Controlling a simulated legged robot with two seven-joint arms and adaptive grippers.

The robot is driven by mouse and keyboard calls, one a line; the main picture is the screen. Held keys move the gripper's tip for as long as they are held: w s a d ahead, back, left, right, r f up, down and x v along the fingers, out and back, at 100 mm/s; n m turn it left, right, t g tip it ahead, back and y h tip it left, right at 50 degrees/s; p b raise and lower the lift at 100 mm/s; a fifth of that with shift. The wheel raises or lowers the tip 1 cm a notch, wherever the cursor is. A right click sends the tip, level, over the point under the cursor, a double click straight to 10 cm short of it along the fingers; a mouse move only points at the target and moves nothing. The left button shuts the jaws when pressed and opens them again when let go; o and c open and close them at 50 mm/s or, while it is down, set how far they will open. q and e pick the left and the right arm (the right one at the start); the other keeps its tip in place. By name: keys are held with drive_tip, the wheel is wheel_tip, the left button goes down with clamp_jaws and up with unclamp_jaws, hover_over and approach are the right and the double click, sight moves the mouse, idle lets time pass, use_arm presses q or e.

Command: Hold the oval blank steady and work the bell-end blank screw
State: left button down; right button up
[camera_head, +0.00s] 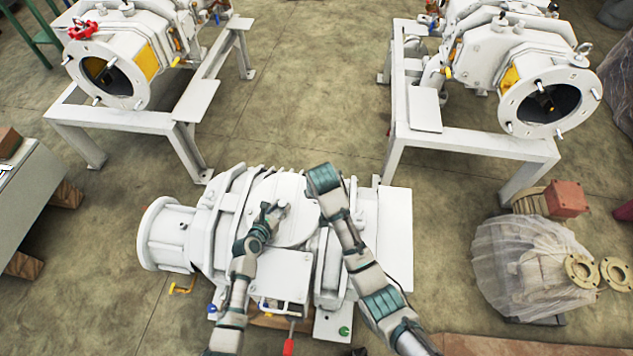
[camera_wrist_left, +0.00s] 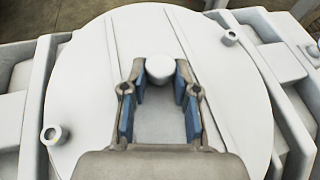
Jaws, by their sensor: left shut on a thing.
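The oval blank (camera_head: 292,236) is a broad, rounded white plate on top of the white machine in the middle of the head view. It fills much of the left wrist view (camera_wrist_left: 90,85), with a short white knob (camera_wrist_left: 160,68) standing on it. My left gripper (camera_head: 277,209) reaches over the plate from the left. In the left wrist view its blue-padded fingers (camera_wrist_left: 160,84) are closed on the knob from both sides. My right arm reaches over the right part of the machine; its gripper is hidden behind its own links. I cannot make out which screw is the bell-end blank screw.
A flared round end (camera_head: 162,238) sticks out at the machine's left. Two similar machines on white stands (camera_head: 115,120) (camera_head: 480,143) stand behind. A plastic-wrapped part (camera_head: 525,265) lies at right. A grey bench edge (camera_head: 30,190) is at left. Open floor lies between the stands.

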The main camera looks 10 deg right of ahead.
use_arm(q)
drive_tip(key=c, duration=0.8)
unclamp_jaws()
drive_tip(key=shift+f, duration=0.1)
drive_tip(key=shift+s, duration=0.1)
